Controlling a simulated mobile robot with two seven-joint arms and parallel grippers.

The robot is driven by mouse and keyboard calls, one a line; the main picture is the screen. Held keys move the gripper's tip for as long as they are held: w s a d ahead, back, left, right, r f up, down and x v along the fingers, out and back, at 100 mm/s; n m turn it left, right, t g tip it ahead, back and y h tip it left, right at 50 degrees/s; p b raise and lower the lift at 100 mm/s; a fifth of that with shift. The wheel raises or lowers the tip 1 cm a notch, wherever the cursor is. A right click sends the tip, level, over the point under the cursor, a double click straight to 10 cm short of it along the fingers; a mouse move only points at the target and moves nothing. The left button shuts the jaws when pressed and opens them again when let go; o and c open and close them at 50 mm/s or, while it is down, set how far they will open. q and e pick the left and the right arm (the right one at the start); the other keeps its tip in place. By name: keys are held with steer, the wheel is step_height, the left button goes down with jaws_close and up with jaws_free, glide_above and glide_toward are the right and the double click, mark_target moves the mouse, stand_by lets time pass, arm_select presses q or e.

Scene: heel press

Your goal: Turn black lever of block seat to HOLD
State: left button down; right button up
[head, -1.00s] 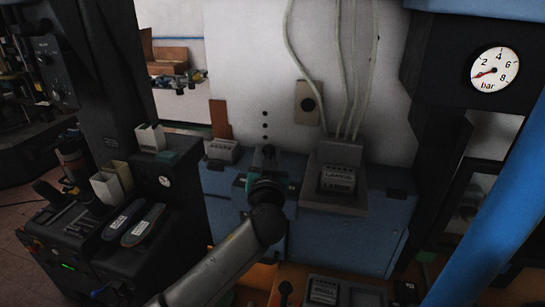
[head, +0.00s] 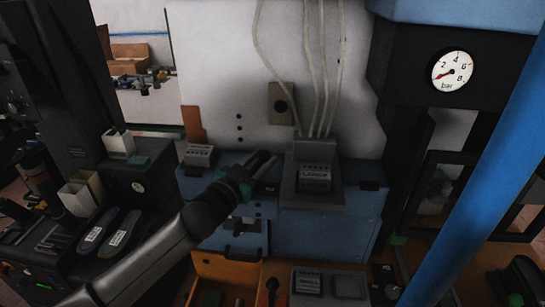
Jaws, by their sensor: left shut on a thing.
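My left gripper (head: 262,163) reaches in from the lower left over the blue block seat (head: 330,225). Its fingers point up and to the right. They are shut on a small dark part that looks like the black lever, mostly hidden by the fingers. The lever's HOLD marking cannot be read. Just right of the gripper, a grey labelled unit (head: 315,180) with pale hoses stands on the blue housing. My right gripper is not in view.
Two dark insoles (head: 110,230) lie on a black stand at left.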

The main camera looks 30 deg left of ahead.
arm_select(q)
steer(key=shift+d+f, duration=0.15)
steer(key=shift+f, duration=0.05)
steer(key=c, duration=0.5)
jaws_free()
steer(key=shift+r, duration=0.1)
steer(key=shift+s, duration=0.1)
steer(key=s, duration=0.5)
steer(key=s+b, duration=0.1)
steer(key=s, duration=0.4)
steer(key=s+a+b, duration=0.1)
steer(key=s, duration=0.4)
steer(key=shift+a, duration=0.1)
